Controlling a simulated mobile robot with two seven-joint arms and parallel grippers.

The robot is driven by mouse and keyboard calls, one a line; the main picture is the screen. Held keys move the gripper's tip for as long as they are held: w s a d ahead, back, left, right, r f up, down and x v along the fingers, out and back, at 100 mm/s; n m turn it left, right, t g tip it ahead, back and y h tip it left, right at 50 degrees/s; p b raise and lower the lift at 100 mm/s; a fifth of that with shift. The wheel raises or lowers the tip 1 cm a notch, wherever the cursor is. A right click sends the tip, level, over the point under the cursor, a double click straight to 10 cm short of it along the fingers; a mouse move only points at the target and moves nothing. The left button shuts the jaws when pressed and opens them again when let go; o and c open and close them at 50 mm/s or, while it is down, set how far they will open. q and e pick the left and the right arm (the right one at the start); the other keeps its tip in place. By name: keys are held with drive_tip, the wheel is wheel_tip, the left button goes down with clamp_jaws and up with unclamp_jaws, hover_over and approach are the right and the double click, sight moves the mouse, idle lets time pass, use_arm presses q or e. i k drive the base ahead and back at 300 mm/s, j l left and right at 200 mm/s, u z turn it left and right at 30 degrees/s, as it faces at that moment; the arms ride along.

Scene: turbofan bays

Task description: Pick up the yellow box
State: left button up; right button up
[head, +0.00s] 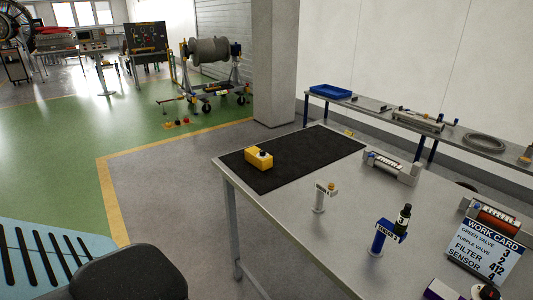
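A yellow box (259,158) with a dark round part on its top sits on the black mat (318,150) at the left part of the grey work table (298,221). Nothing touches the box, and its top and near sides show clearly. Neither of my grippers shows in the head view.
On the table are a small pale stand (321,198), a blue holder with a black-topped piece (381,237), a grey device (391,166) and a work card (485,249). A dark chair-like shape (130,272) is at lower left. A side bench (455,135) and pillar (275,62) stand behind.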

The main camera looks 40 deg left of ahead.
sight(252, 155)
drive_tip(key=i+j+z, duration=0.2)
drive_tip(key=j, duration=0.7)
drive_tip(key=j+z, duration=0.2)
drive_tip(key=j, duration=0.75)
drive_tip(key=i+j, duration=0.1)
drive_tip(key=j, duration=1.75)
drive_tip(key=i+z, duration=0.05)
drive_tip(key=i, duration=0.05)
